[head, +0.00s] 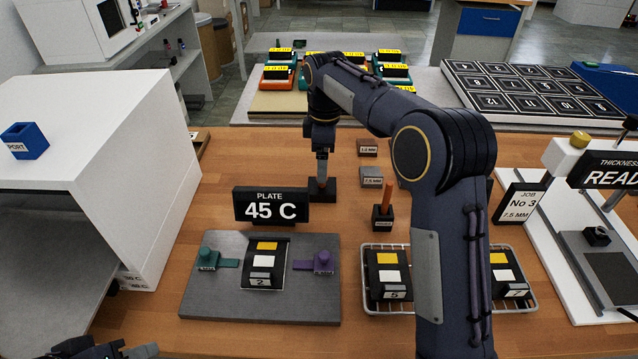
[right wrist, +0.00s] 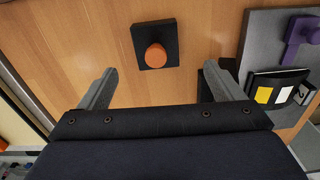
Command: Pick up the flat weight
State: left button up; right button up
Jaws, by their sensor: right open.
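A black square block with an upright orange handle (head: 387,198) stands on the wooden table; it looks like the flat weight, though its label is too small to read. In the right wrist view its orange knob (right wrist: 155,56) is beyond the fingertips, between their lines. My right gripper (head: 321,180) points down behind the 45 C sign, left of the weight and apart from it. In the right wrist view my right gripper (right wrist: 158,90) is open with nothing between its fingers. A dark part of my left arm or gripper (head: 100,350) shows at the bottom left; its jaws cannot be made out.
The 45 C sign (head: 270,206) stands behind the grey plate (head: 210,300), which holds a black folder and teal and purple pieces. Small labelled blocks (head: 371,177) lie behind the weight. A wire tray (head: 368,250) stands in front of it. My right arm hides part of the table.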

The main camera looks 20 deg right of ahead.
jog(key=shift+w+a+f, duration=0.25)
jog(key=shift+w+f, duration=0.35)
jog(key=shift+f, duration=0.25)
jog(key=f, duration=0.6)
jog(key=shift+s+d+f, duration=0.2)
jog(key=shift+s+f, duration=0.05)
jog(key=shift+f, duration=0.15)
jog(key=shift+c, duration=0.5)
jog(key=c, duration=1.7)
jog(key=shift+r, duration=0.15)
grip_shut()
jog(key=shift+r, duration=0.1)
